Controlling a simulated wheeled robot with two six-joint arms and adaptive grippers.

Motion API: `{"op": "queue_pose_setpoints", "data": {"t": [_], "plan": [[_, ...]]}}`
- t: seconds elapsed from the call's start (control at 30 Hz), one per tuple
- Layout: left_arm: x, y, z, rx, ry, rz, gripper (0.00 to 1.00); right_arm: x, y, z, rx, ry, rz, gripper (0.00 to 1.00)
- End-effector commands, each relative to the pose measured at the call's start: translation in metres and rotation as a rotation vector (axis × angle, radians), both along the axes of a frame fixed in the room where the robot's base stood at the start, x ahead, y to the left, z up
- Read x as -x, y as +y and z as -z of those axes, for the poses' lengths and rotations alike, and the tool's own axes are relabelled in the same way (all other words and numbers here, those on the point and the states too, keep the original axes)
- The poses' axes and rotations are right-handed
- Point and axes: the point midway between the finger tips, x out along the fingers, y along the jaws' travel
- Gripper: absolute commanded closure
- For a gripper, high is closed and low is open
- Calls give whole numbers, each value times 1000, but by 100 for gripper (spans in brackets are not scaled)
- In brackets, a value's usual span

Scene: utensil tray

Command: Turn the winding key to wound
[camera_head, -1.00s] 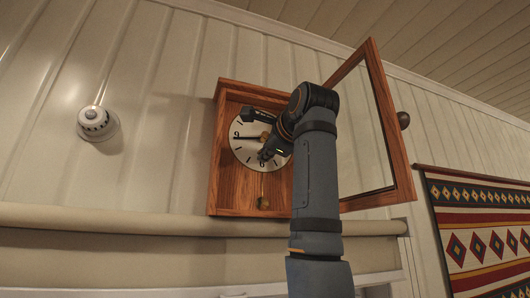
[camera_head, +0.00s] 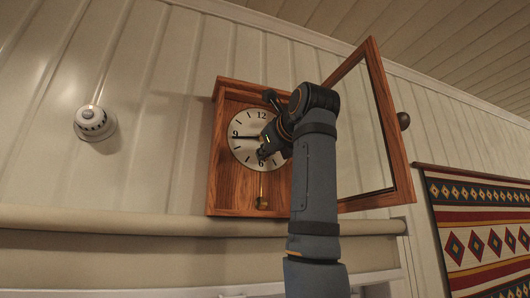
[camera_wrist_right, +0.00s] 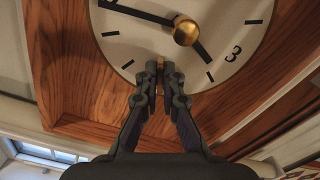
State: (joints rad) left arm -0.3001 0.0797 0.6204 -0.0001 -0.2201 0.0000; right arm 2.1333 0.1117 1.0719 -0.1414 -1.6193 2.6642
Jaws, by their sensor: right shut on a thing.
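The wooden wall clock (camera_head: 222,180) hangs with its glazed door (camera_head: 398,160) swung open to the right. Its white dial (camera_head: 240,150) carries black numerals and hands around a brass hub, which shows in the right wrist view (camera_wrist_right: 186,32). My right gripper (camera_head: 264,153) reaches in front of the lower dial and covers its right part. In the right wrist view my fingers (camera_wrist_right: 160,84) are closed together at the dial's lower edge, on a small brass piece, the winding key (camera_wrist_right: 160,78), mostly hidden between them. My left gripper is out of view.
A brass pendulum bob (camera_head: 262,203) hangs below the dial. The open door and its dark knob (camera_head: 403,120) stand right of my arm. A white round wall fixture (camera_head: 94,122) is at left, a patterned woven hanging (camera_head: 480,225) at right.

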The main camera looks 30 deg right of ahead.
Motion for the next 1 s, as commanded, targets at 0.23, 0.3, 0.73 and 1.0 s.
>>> {"op": "queue_pose_setpoints", "data": {"t": [0.23, 0.3, 0.73, 1.0], "plan": [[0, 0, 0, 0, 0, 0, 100, -2, 0, 4, -80, -7, 0, 100], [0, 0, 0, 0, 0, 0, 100, -2, 0, 4, -89, -9, 0, 100], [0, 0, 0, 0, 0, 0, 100, -2, 0, 4, -102, -12, 0, 100], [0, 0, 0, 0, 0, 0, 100, -1, 0, 3, -100, -15, -1, 72]]}}
